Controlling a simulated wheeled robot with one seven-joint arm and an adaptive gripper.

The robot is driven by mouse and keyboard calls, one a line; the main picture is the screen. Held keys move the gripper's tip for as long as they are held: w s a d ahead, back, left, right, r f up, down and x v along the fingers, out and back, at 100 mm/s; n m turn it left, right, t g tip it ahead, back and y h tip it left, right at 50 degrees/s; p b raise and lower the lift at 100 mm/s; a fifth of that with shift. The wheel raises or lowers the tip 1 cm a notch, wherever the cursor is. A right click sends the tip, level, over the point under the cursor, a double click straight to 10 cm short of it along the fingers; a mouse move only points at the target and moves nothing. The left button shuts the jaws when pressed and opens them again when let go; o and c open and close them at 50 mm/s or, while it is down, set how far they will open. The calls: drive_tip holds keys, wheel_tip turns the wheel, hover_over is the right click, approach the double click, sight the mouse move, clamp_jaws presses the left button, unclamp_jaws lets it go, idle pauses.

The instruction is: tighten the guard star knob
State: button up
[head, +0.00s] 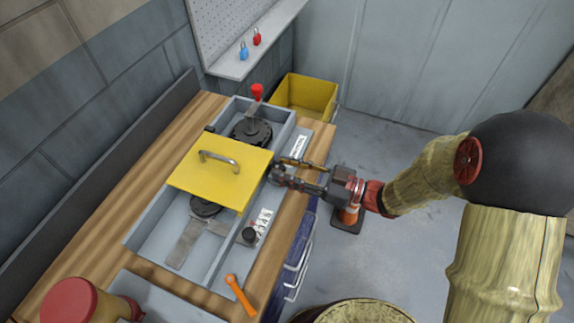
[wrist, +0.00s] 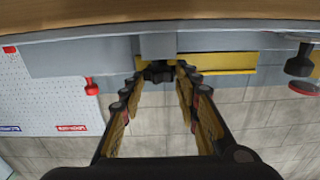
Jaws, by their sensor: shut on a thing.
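The guard is a yellow plate (head: 222,169) with a grey handle, lying across the grey runout tray (head: 150,243) in the head view. It also shows as a yellow strip in the wrist view (wrist: 225,62). The star knob (wrist: 158,72) is dark and sits at the guard's side, between my fingertips in the wrist view. My gripper (head: 279,170) comes in from the right at the guard's right edge. It is shut on the knob, which the fingers mostly hide in the head view. I cannot tell how tight the knob is.
A red-topped lever (head: 257,92) stands at the tray's far end. A black knob (head: 249,235) and an orange tool (head: 239,294) lie toward the near right. A yellow bin (head: 305,95) is behind.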

drive_tip(key=m+t+h, duration=0.1)
drive_tip(key=m+t+p, duration=0.1)
drive_tip(key=t, duration=0.1)
drive_tip(key=s+m+t+h, duration=0.1)
drive_tip(key=t, duration=0.1)
drive_tip(key=shift+a+m+h+p, duration=0.3)
drive_tip(key=shift+p, duration=0.05)
drive_tip(key=shift+s+a+m+t+h, duration=0.15)
drive_tip(key=shift+m+t+h, duration=1.15)
drive_tip(key=shift+t+h, duration=0.15)
drive_tip(key=shift+t, duration=0.25)
drive_tip(key=o, duration=1.1)
drive_tip(key=shift+o, duration=0.2)
